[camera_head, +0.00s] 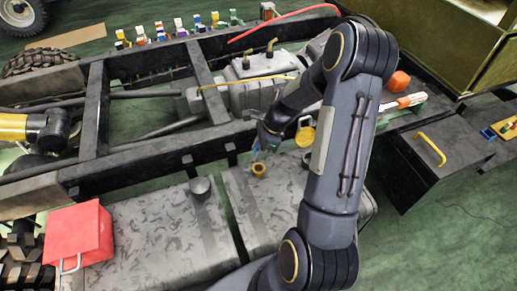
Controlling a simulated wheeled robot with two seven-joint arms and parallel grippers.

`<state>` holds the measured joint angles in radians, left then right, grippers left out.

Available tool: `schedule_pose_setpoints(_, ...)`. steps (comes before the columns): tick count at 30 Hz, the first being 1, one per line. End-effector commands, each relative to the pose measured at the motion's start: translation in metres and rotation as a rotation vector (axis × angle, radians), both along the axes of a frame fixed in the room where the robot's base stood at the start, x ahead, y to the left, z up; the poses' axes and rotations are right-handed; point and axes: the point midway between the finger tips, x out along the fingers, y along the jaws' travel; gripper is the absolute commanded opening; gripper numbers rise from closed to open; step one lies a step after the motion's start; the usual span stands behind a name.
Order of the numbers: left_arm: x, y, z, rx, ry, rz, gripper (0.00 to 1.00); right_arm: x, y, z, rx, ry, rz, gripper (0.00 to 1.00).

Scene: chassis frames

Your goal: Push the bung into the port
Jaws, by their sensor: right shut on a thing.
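The port (259,170) is a small yellow-rimmed round opening on top of the grey scuffed tank (270,208). My right arm reaches in from the lower right and bends down over the tank. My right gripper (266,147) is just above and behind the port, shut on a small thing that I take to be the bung. The bung is mostly hidden by the fingers and too small to make out. A small gap seems to show between the fingertips and the port, but contact is hard to judge. My left gripper is out of view.
A yellow round cap (305,137) lies right of the gripper. Dark chassis rails (160,150) run behind. A black box with a yellow handle (431,150) is at right.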

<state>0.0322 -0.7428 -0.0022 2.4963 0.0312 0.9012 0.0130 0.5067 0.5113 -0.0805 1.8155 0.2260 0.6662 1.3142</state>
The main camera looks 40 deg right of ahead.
Motion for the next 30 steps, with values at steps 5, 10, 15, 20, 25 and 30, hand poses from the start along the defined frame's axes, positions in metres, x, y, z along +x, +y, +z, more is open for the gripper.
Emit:
schedule_pose_setpoints(5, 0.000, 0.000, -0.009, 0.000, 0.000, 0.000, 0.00, 0.000, 0.000, -0.012, 0.000, 0.000, 0.000, 0.14)
schedule_pose_setpoints(10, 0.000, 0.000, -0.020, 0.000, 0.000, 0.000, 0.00, 0.000, 0.000, -0.028, 0.001, 0.001, -0.001, 0.14)
schedule_pose_setpoints(15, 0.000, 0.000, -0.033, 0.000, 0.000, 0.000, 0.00, 0.000, 0.001, -0.044, 0.001, 0.001, 0.002, 0.14)
schedule_pose_setpoints(20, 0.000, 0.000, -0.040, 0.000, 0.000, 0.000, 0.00, 0.000, 0.000, -0.055, 0.001, 0.000, 0.001, 0.14)
schedule_pose_setpoints(25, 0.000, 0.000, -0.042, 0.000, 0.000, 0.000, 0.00, 0.000, 0.000, -0.058, 0.001, 0.000, 0.000, 0.14)
schedule_pose_setpoints(30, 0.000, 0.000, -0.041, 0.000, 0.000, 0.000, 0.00, 0.000, 0.000, -0.058, 0.000, 0.000, 0.000, 0.14)
